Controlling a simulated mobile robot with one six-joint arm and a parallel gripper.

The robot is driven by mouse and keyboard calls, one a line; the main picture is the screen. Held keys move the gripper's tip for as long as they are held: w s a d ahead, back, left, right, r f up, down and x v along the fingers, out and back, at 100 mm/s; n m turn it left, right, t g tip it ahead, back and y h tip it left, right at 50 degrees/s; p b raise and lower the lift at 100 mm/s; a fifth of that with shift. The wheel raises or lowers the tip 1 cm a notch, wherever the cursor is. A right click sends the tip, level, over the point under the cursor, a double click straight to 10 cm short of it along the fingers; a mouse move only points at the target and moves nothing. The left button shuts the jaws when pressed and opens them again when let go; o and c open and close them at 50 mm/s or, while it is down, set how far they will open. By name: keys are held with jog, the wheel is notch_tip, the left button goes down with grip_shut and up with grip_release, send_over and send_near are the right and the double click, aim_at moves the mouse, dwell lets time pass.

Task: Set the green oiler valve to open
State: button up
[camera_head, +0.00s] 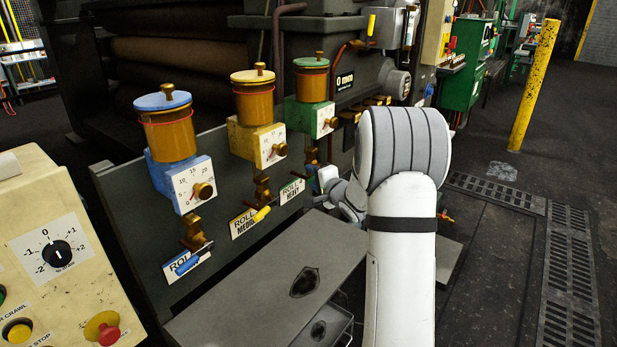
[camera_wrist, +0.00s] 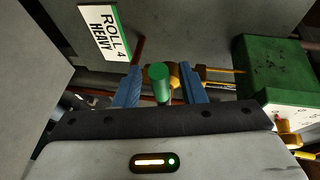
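The green oiler (camera_head: 309,113), with an amber cup and green lid, stands third in the row on the dark panel. Its green body (camera_wrist: 272,68) shows at the right in the wrist view. The green valve handle (camera_wrist: 160,84) points toward the wrist camera, beside the brass fitting. My gripper (camera_wrist: 160,88) is open, with one blue finger on each side of the handle and a visible gap to each. In the head view my wrist hides most of this valve. The "ROLL 4 HEAVY" label (camera_wrist: 104,32) is at upper left in the wrist view.
The yellow oiler (camera_head: 256,140) and its yellow valve handle (camera_head: 262,214) are just left of my wrist. The blue oiler (camera_head: 178,172) and its blue handle (camera_head: 187,263) are farther left. A grey box-like surface (camera_head: 255,300) lies below my wrist.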

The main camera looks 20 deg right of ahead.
jog(key=shift+x, duration=0.8)
jog(key=shift+c, duration=0.6)
grip_shut()
